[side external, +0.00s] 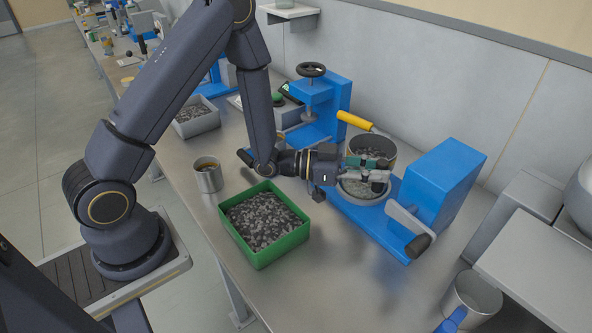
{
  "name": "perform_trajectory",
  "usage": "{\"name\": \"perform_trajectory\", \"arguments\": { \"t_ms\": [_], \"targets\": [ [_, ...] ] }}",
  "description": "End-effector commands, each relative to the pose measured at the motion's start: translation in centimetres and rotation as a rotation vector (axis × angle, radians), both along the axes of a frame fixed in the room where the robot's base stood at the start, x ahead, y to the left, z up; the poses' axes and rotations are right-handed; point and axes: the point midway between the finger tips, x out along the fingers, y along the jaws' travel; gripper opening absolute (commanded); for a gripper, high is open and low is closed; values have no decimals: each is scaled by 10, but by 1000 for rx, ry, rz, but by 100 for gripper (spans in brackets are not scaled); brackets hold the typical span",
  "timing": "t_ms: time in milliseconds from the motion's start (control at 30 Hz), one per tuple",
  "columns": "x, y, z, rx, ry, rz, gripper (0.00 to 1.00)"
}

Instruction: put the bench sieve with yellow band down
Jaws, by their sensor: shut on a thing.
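The bench sieve with yellow band (376,143) is a round metal pan with a bar ending in a yellow grip (355,121) that points to the upper left. It is at the blue machine's base, with grey material in it. My gripper (378,175) reaches in from the left and is shut at the sieve's near side. The fingers cover part of the rim and the exact contact is hidden. A second round opening with grey material (361,190) shows just below the fingers. I cannot tell whether the sieve rests on anything.
The blue machine (445,185) with a grey crank lever (408,222) stands close on the right. A green bin of dark gravel (264,224) and a metal cup (208,176) are to the left. Another blue press (322,105) stands behind. The front bench between bin and machine is clear.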

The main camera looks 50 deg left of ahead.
Motion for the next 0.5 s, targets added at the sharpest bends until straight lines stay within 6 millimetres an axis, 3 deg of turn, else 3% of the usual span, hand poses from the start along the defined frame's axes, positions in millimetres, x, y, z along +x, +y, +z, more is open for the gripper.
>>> {"name": "perform_trajectory", "arguments": {
  "t_ms": [167, 400, 433, 500],
  "targets": [
    [0, 0, -27, 0, 1, 0, 0],
    [0, 0, -30, 1, -1, 0, 0],
    [0, 0, -30, 1, 3, 0, 26],
    [0, 0, -30, 1, 3, 0, 33]
  ]
}}
